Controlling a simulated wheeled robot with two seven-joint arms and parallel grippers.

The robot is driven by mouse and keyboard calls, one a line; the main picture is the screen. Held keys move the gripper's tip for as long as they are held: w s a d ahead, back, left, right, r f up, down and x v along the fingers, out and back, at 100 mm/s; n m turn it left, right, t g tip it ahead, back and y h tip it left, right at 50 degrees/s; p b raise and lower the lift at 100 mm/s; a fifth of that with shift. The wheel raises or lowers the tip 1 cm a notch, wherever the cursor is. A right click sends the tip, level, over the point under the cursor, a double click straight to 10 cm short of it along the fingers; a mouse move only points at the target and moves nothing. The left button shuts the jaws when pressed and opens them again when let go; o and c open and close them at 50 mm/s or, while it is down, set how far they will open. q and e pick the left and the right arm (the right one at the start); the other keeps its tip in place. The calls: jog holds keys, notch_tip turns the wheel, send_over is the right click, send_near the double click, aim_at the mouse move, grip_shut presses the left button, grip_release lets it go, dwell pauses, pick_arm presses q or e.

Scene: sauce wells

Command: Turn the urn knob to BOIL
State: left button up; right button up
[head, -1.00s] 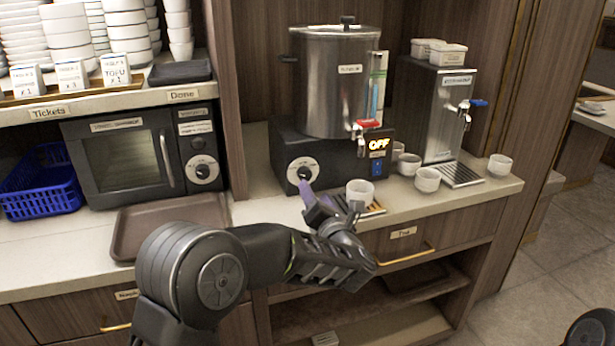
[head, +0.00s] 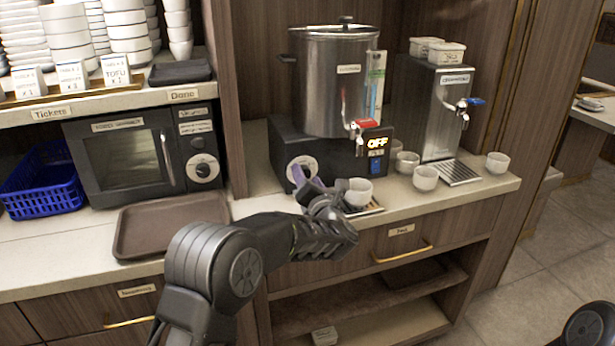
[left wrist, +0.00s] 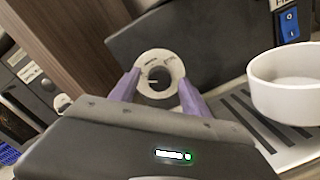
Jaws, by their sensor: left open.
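My right gripper is not in view.
A white cup (head: 358,191) stands on the drip tray (head: 366,209) just right of my left gripper. A blue switch (head: 376,167) is on the urn base. A steel dispenser (head: 440,115) and several cups are farther right. A brown tray (head: 128,240) lies left.

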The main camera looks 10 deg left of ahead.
pick_arm(q)
jog(key=shift+c, duration=0.4)
grip_shut()
